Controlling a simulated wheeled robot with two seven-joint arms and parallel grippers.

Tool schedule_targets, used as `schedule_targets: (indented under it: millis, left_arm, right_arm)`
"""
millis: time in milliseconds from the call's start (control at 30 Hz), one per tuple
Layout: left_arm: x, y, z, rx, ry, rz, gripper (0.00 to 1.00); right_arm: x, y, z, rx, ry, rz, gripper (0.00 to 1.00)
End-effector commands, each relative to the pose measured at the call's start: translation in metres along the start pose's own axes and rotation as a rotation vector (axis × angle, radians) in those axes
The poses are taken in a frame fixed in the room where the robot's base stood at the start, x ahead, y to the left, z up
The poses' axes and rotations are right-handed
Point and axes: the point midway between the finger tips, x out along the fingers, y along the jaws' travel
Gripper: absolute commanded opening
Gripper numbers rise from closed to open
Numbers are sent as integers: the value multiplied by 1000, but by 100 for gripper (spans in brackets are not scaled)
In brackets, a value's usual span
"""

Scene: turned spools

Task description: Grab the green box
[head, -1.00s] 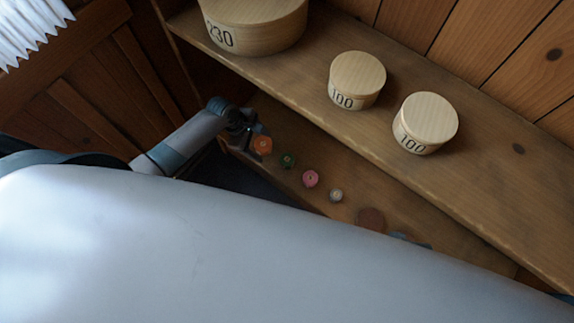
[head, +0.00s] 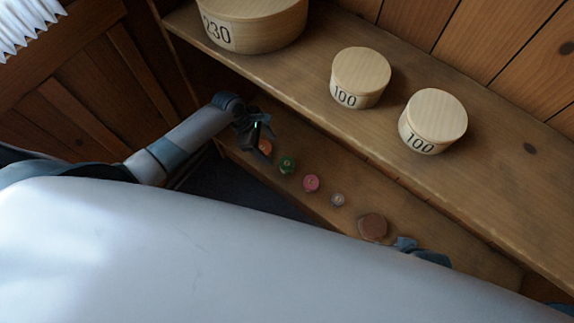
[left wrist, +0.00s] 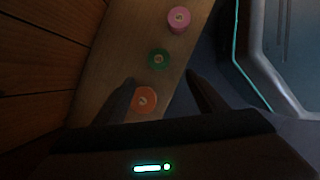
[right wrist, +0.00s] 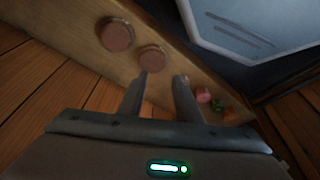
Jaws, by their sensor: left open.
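The green thing in view is a small round spool (head: 287,165), not a box, on the lower shelf between an orange spool (head: 265,147) and a pink spool (head: 311,183). My left gripper (head: 257,137) is open and empty over the orange end of the row and partly covers the orange spool. In the left wrist view the green spool (left wrist: 158,58) lies just past the fingertips (left wrist: 160,78), and the orange spool (left wrist: 143,100) lies lower, partly behind the left finger. My right gripper (right wrist: 162,77) is open and empty; the green spool (right wrist: 217,105) shows small at its right.
A small pale spool (head: 338,200) and a brown spool (head: 372,227) continue the row. The right wrist view shows two brown spools (right wrist: 115,33). The upper shelf (head: 300,60) overhangs behind, carrying round wooden boxes marked 230 (head: 255,25) and 100 (head: 360,78).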

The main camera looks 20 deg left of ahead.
Motion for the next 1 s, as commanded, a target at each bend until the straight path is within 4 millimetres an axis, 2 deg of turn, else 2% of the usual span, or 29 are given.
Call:
schedule_targets:
  millis: [33, 200, 500, 667, 1000]
  left_arm:
    - [11, 0, 0, 0, 0, -1, 66]
    - [43, 0, -1, 0, 0, -2, 66]
    - [89, 0, -1, 1, 0, 0, 66]
    - [97, 1, 0, 1, 0, 1, 66]
    - [98, 0, 0, 1, 0, 1, 66]
  right_arm:
    - [4, -3, -1, -2, 16, -7, 31]
    - [9, -13, -11, -7, 81, -30, 31]
    - [12, -30, -28, -11, 193, -74, 31]
    - [11, -34, -32, -11, 219, -84, 31]
    - [11, -34, -32, -10, 221, -85, 31]
